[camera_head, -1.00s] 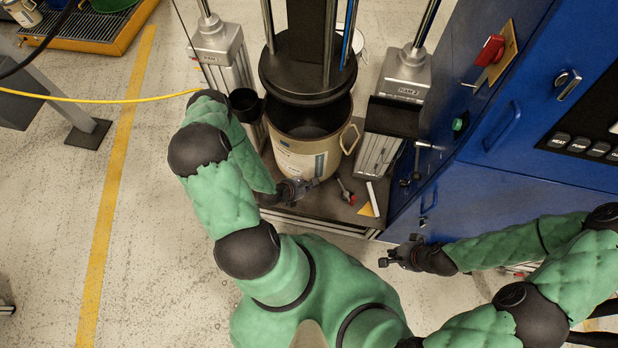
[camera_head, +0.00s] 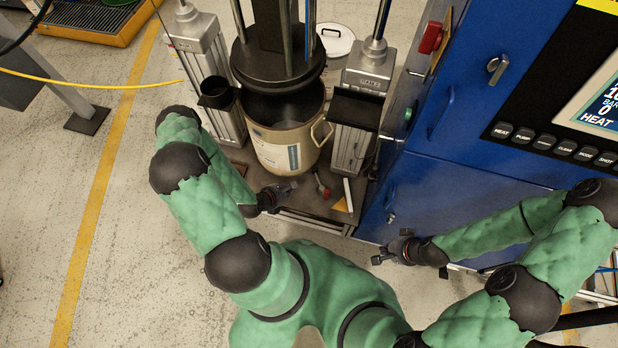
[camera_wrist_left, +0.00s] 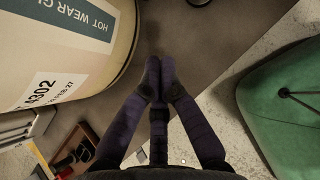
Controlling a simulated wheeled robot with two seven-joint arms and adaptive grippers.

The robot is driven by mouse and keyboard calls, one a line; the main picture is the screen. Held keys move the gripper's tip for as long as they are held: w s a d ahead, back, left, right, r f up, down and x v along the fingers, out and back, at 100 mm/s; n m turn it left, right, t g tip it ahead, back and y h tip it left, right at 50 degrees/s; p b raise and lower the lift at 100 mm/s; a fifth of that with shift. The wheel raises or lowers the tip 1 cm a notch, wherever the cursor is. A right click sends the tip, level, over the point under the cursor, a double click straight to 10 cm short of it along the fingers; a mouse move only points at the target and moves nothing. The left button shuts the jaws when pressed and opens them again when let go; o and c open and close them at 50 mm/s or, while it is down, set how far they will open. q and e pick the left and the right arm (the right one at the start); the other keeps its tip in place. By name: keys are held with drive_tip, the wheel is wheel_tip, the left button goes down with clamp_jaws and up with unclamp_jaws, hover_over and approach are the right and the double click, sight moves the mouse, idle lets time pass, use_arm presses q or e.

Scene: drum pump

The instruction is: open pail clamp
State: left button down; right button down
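The beige pail (camera_head: 287,148) stands on the dark base plate (camera_head: 240,158) of the pump, its open top below the black follower plate (camera_head: 277,65). It also shows large at the upper left in the left wrist view (camera_wrist_left: 75,80). A small red-handled part (camera_head: 322,186) is on the base in front of the pail; I cannot tell whether it is the clamp. My left gripper (camera_head: 292,187) is low in front of the pail, apart from it; its fingertips (camera_wrist_left: 160,68) meet with nothing between them. My right gripper (camera_head: 381,246) is open and empty before the blue cabinet.
The blue cabinet (camera_head: 455,200) blocks the right side. A white lid (camera_head: 336,40) lies behind the pump.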

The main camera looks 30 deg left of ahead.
sight(314, 174)
use_arm(q)
drive_tip(key=b+x, duration=0.4)
drive_tip(key=x, duration=0.6)
drive_tip(key=shift+d+f+b, duration=0.1)
drive_tip(key=shift+f+b, duration=0.05)
drive_tip(key=shift+b, duration=0.2)
drive_tip(key=w, duration=0.2)
drive_tip(key=w+b, duration=0.1)
drive_tip(key=shift+w+d, duration=0.1)
drive_tip(key=shift+d, duration=0.2)
drive_tip(key=shift+w, duration=0.45)
drive_tip(key=shift+d, duration=0.1)
